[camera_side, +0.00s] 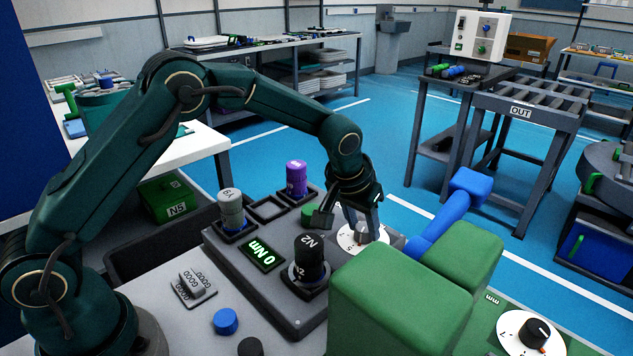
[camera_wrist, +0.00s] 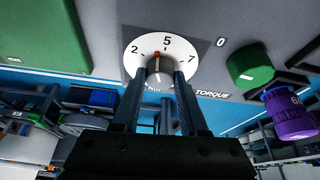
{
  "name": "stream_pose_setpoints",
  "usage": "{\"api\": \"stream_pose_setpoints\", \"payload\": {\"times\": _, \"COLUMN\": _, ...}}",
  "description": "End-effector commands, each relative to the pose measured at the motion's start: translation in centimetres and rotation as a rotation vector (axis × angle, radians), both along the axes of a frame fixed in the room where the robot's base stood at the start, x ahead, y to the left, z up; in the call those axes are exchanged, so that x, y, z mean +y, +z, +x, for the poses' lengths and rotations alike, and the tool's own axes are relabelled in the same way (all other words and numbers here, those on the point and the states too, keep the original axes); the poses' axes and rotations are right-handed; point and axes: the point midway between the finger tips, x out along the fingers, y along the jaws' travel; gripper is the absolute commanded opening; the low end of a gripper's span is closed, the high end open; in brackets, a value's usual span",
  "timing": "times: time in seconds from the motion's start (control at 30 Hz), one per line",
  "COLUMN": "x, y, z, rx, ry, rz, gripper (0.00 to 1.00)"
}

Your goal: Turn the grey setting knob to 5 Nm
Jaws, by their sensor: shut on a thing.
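The grey setting knob (camera_wrist: 160,68) sits on a white round dial (camera_wrist: 134,68) marked 2, 5 and 7, above the word TORQUE in the wrist view. Its red mark points up toward the 5. My gripper (camera_wrist: 160,80) is shut on the knob, one finger on each side. In the side view my gripper (camera_side: 352,215) reaches down onto the white dial (camera_side: 376,237), partly hiding the knob. The display (camera_side: 262,253) on the grey box reads 0 Nm in green.
A green button (camera_wrist: 250,65) is beside the dial; a purple canister (camera_side: 296,180) stands behind it. A black canister (camera_side: 309,260) marked N2 and a grey canister (camera_side: 231,210) stand on the box. A large green block (camera_side: 400,300) with a blue handle (camera_side: 447,215) is close right.

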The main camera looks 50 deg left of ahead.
Motion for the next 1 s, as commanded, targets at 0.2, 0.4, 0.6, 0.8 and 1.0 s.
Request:
{"api": "stream_pose_setpoints", "payload": {"times": 0.2, "x": 0.15, "y": -0.04, "z": -0.09, "rx": 0.005, "ry": -0.136, "rz": -0.004, "gripper": 0.0}}
{"api": "stream_pose_setpoints", "payload": {"times": 0.4, "x": 0.22, "y": -0.05, "z": -0.1, "rx": 0.006, "ry": -0.267, "rz": -0.004, "gripper": 0.0}}
{"api": "stream_pose_setpoints", "payload": {"times": 0.6, "x": 0.2, "y": -0.03, "z": -0.07, "rx": 0.004, "ry": -0.348, "rz": -0.003, "gripper": 0.0}}
{"api": "stream_pose_setpoints", "payload": {"times": 0.8, "x": 0.2, "y": -0.04, "z": -0.08, "rx": 0.003, "ry": -0.364, "rz": -0.002, "gripper": 0.0}}
{"api": "stream_pose_setpoints", "payload": {"times": 1.0, "x": 0.21, "y": -0.05, "z": -0.1, "rx": 0.004, "ry": -0.363, "rz": -0.001, "gripper": 0.5}}
